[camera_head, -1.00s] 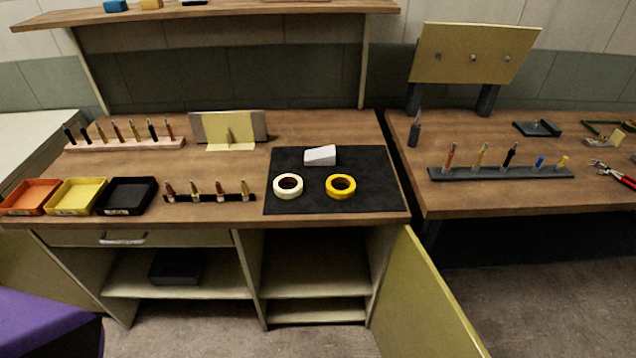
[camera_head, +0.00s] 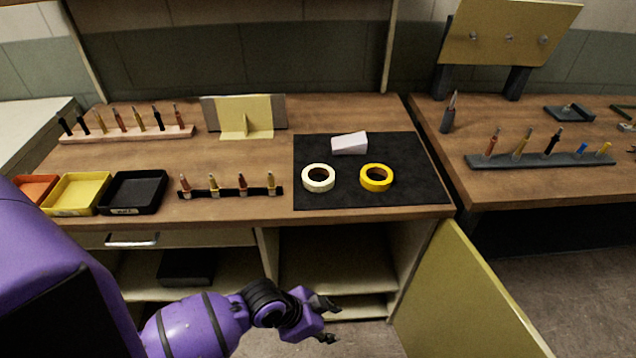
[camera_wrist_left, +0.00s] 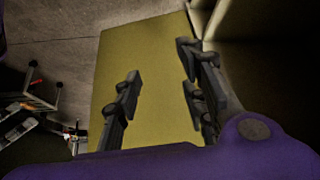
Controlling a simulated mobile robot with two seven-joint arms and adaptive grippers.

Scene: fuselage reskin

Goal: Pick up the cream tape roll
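The cream tape roll (camera_head: 304,179) lies flat at the left front of a black mat (camera_head: 345,202) on the workbench. A yellow tape roll (camera_head: 363,180) lies to its right. My left gripper (camera_head: 332,321) is below and in front of the bench top, before the open cabinet, well apart from the cream roll. In the left wrist view its fingers (camera_wrist_left: 160,98) are spread apart with nothing between them. The cream roll is not in the left wrist view. My right gripper is not in view.
A white block (camera_head: 350,143) sits behind the rolls. A bit rack (camera_head: 230,193) and black tray (camera_head: 134,192) stand left of the mat. An open yellow-green cabinet door (camera_head: 465,300) juts out at the right; it also fills the left wrist view's middle (camera_wrist_left: 150,55).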

